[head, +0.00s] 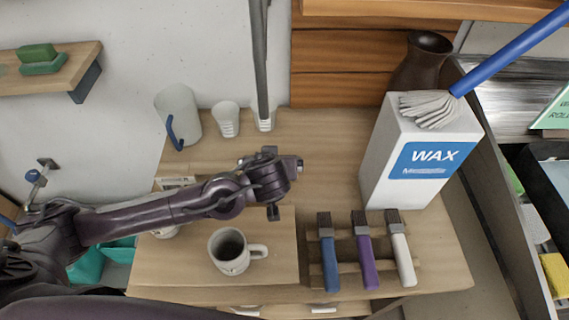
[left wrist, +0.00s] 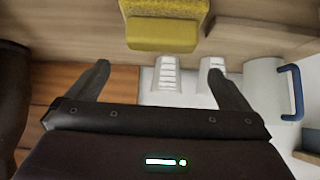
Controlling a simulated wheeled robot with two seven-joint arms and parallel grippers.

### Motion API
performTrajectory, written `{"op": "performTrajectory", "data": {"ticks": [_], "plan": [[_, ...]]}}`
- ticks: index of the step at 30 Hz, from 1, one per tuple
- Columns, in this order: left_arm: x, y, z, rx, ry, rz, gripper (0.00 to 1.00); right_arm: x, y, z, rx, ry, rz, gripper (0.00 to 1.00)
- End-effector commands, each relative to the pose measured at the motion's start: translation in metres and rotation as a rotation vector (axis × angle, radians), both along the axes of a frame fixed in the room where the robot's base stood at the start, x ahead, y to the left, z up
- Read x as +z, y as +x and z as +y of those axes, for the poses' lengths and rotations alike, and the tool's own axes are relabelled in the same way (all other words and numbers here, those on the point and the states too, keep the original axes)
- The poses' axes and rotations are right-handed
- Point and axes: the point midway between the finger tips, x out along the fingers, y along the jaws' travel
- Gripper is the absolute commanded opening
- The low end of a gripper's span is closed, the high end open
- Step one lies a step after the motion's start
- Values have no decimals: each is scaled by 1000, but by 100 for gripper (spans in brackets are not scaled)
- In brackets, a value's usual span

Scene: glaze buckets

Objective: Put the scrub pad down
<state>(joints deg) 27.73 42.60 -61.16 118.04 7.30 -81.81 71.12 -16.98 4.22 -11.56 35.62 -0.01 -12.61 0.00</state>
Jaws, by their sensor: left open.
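A yellow two-toned block (left wrist: 165,28), which looks like the scrub pad, is in the left wrist view, just beyond the fingertips. It seems to rest on the wooden worktop, by the edge of a raised board. My left gripper (left wrist: 158,70) is open, its fingers apart with nothing between them. In the head view my left gripper (head: 285,188) is over the middle of the worktop (head: 325,150), and I cannot make out the yellow block there; the gripper may hide it. My right gripper is not in view.
A grey mug (head: 231,252) stands on the board near the front, beside several brushes (head: 366,250) on a rack. A WAX box (head: 405,150) stands right. A blue-handled pitcher (head: 177,115) and white cups (head: 227,120) stand at the back. Clear worktop lies behind the gripper.

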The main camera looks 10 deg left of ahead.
Motion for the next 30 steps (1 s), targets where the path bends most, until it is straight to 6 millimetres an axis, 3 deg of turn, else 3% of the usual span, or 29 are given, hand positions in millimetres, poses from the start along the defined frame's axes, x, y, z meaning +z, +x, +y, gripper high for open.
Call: {"op": "performTrajectory", "data": {"ticks": [4, 21, 30], "plan": [[-10, -10, 3, 47, -9, 22, 100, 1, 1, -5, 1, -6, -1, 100], [-60, 32, 15, 45, -9, 21, 100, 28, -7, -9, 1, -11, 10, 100], [-66, 35, 16, 43, -10, 22, 100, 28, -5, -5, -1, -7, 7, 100]]}}
